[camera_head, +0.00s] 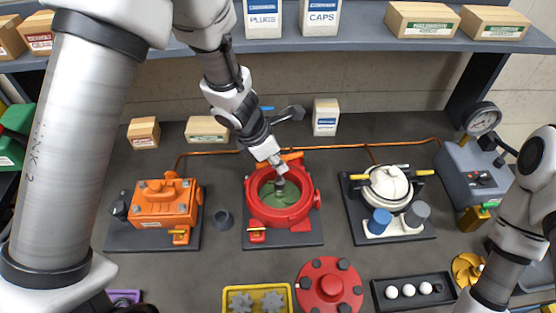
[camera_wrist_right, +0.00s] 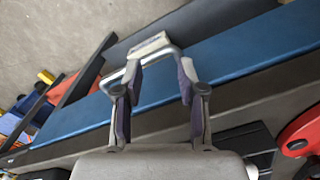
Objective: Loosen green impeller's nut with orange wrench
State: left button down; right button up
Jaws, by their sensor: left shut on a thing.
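The green impeller (camera_head: 270,187) sits inside the open red round housing (camera_head: 306,213) at the middle of the bench. A grey hub with its nut (camera_head: 280,183) stands up at its centre, partly hidden by my gripper. My left gripper (camera_head: 276,164) is above the hub, shut on the orange wrench (camera_head: 292,157), whose orange part shows beside the fingers. I cannot tell whether the wrench is seated on the nut. My right gripper (camera_wrist_right: 160,70) is open in the right wrist view, its fingers well apart, with a pale bent bar (camera_wrist_right: 150,45) beyond the fingertips.
An orange pump (camera_head: 165,203) stands left and a white-topped unit (camera_head: 390,186) right of the housing. A red round cover (camera_head: 330,288) and a yellow tray of grey gears (camera_head: 256,301) lie in front. A shelf (camera_head: 350,32) with boxes spans the back.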

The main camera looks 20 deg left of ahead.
pick_arm(q)
jog(key=shift+f+b, duration=1.05)
jog(key=shift+f, duration=0.1)
